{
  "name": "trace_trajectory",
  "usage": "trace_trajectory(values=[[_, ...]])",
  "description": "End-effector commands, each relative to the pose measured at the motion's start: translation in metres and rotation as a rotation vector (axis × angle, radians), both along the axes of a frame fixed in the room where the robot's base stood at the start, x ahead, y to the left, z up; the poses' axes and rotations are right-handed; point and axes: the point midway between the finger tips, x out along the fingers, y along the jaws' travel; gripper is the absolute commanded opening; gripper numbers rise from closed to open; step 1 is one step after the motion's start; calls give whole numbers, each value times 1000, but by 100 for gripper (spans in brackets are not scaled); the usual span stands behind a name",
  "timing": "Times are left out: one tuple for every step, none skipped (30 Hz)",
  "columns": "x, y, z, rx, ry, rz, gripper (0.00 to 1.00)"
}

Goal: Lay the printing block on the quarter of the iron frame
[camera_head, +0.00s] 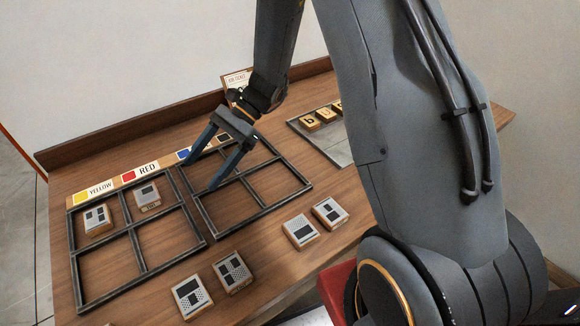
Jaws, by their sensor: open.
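Two iron frames, each split into quarters, lie on the wooden bench. The left frame (138,229) has one printing block (97,219) in its back left quarter and another block (147,197) in its back right quarter. Its two front quarters are empty. My gripper (201,175) is open and empty, with its fingers pointing down over the left side of the right frame (262,211). The gripper hides part of that frame's back quarters; I see no block in its visible parts. In front of the frames lie two blocks (187,298) (232,272) and, farther right, two more (300,231) (330,213).
Colour labels stand behind the frames: YELLOW (94,191), RED (141,171) and a blue one (184,154). A grey tray (343,152) with wooden letter blocks (310,123) lies at the back right. A raised ledge (130,128) runs along the bench's back. My arm covers the right side.

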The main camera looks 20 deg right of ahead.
Motion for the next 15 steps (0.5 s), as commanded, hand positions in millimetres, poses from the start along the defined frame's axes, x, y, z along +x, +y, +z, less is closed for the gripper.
trace_trajectory(values=[[-17, -13, 7, -61, -61, 64, 73], [-28, -22, 8, -100, -98, 107, 73], [-41, -35, 9, -152, -151, 166, 73], [-50, -45, 11, -188, -189, 210, 73], [-59, -55, 12, -224, -228, 256, 73], [-70, -68, 14, -271, -280, 317, 73], [-78, -79, 15, -304, -320, 365, 73], [-85, -89, 17, -337, -361, 413, 73], [-94, -102, 20, -380, -416, 477, 73], [-100, -112, 22, -410, -457, 527, 73], [-106, -122, 24, -439, -498, 576, 73], [-113, -134, 27, -476, -550, 639, 73], [-117, -142, 30, -500, -589, 689, 73], [-120, -149, 32, -523, -626, 732, 73], [-125, -158, 35, -550, -671, 789, 73]])
